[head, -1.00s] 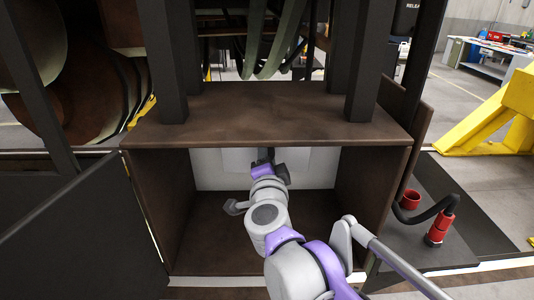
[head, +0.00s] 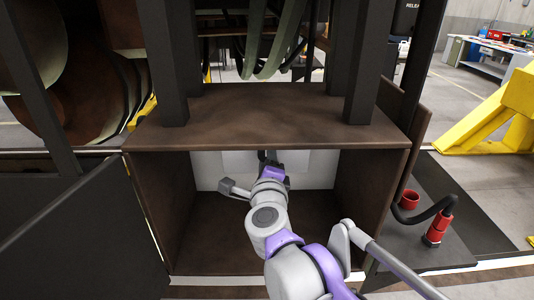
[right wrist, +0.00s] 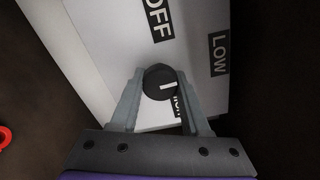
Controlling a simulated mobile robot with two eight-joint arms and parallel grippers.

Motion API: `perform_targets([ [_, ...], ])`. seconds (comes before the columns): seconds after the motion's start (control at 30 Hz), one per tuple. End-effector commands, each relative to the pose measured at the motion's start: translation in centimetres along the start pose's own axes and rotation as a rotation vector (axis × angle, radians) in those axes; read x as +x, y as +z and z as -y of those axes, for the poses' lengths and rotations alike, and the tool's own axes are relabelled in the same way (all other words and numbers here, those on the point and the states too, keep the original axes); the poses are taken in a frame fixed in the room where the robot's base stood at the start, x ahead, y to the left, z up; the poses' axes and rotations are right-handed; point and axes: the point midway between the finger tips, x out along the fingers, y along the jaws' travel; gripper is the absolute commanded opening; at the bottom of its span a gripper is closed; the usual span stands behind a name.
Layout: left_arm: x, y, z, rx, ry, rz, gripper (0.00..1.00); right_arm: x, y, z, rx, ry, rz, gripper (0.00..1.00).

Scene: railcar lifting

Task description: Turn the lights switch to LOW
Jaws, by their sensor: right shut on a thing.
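The lights switch is a round black knob (right wrist: 158,80) with a white pointer mark, on a pale panel (right wrist: 100,50). In the right wrist view the label OFF (right wrist: 157,20) is above the knob, LOW (right wrist: 219,54) is up and to the right, and a third label (right wrist: 176,106) is partly hidden by a finger. The white mark points roughly to the right in that view. My right gripper (right wrist: 158,96) is shut on the knob, a finger on each side. In the head view my right arm reaches into the brown box (head: 270,115) and hides the knob. My left gripper is out of view.
The box's side walls and top stand close around my right arm. An open dark door (head: 85,225) is at the left. A red cylinder with a black hose (head: 438,227) and a red cup (head: 410,200) stand at the right.

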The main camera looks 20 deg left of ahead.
Motion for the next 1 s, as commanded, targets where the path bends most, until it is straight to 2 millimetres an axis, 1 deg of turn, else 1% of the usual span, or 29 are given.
perform_targets([
  [0.2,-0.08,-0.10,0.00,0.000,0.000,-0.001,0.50,0.02,0.05,0.04,0.036,0.000,0.001,0.00],
  [0.6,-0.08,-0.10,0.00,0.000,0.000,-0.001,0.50,0.02,0.05,0.03,0.041,0.000,0.001,0.00],
  [0.63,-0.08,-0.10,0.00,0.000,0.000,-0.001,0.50,0.02,0.05,0.03,0.041,0.000,0.001,0.50],
  [0.77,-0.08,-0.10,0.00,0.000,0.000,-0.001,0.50,0.02,0.04,0.02,0.041,0.000,0.001,0.73],
  [0.8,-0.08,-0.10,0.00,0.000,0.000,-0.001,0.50,0.02,0.04,0.02,0.041,0.000,0.001,0.76],
  [1.0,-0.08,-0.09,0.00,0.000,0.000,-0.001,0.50,0.01,0.02,0.00,0.041,0.000,0.000,0.76],
])
